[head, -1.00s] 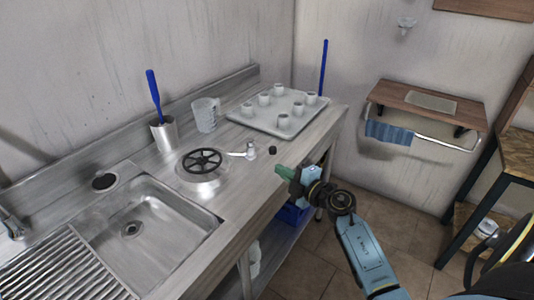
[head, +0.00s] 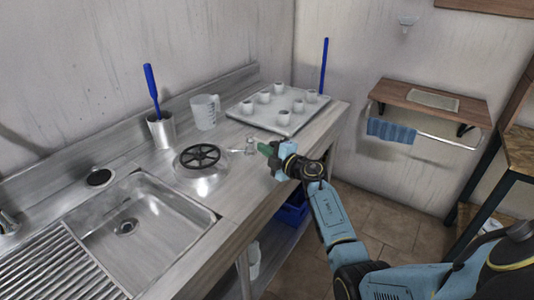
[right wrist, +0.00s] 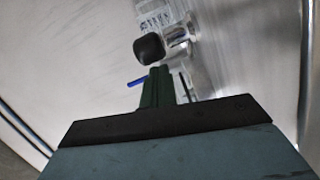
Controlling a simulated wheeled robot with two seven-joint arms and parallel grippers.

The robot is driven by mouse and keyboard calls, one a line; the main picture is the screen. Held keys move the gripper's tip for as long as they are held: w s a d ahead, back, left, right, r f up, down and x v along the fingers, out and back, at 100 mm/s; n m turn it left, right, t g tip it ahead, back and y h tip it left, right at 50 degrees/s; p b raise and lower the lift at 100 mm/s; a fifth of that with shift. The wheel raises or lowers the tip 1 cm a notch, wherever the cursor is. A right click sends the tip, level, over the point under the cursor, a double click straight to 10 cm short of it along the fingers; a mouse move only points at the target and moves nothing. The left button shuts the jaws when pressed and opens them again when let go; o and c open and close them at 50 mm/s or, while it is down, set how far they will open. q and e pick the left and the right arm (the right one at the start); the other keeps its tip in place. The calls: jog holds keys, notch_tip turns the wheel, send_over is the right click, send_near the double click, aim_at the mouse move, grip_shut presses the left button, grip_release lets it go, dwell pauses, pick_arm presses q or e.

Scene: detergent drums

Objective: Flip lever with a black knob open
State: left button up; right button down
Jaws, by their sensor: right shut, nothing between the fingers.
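The lever's black knob (right wrist: 149,48) shows large in the right wrist view, just beyond my fingertips. Whether they touch it I cannot tell. In the head view the knob is hidden by my right gripper (head: 264,149). The metal fitting (head: 249,146) beside it sticks out from the round vessel on the counter; it also shows in the wrist view (right wrist: 178,37). My right gripper (right wrist: 160,72), with green fingers, is shut and empty, at the counter's front side. My left gripper is not in view.
The vessel has a black handwheel (head: 200,156). Behind stand a tray (head: 262,122) with several white cups, a clear jug (head: 205,112) and a metal cup (head: 161,130) with a blue-handled tool. A sink (head: 140,225) lies left. The counter between vessel and front edge is clear.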

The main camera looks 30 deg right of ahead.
jog(key=shift+w+d, duration=0.2)
jog(key=shift+d, duration=0.3)
pick_arm(q)
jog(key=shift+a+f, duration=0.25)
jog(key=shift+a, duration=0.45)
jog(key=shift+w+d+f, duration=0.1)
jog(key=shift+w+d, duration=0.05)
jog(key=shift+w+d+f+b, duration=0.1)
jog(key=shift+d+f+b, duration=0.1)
jog(key=shift+b, duration=0.15)
pick_arm(e)
jog(key=shift+w+d+n+y, duration=0.1)
jog(key=shift+d+n+y, duration=0.1)
jog(key=shift+n+y, duration=0.15)
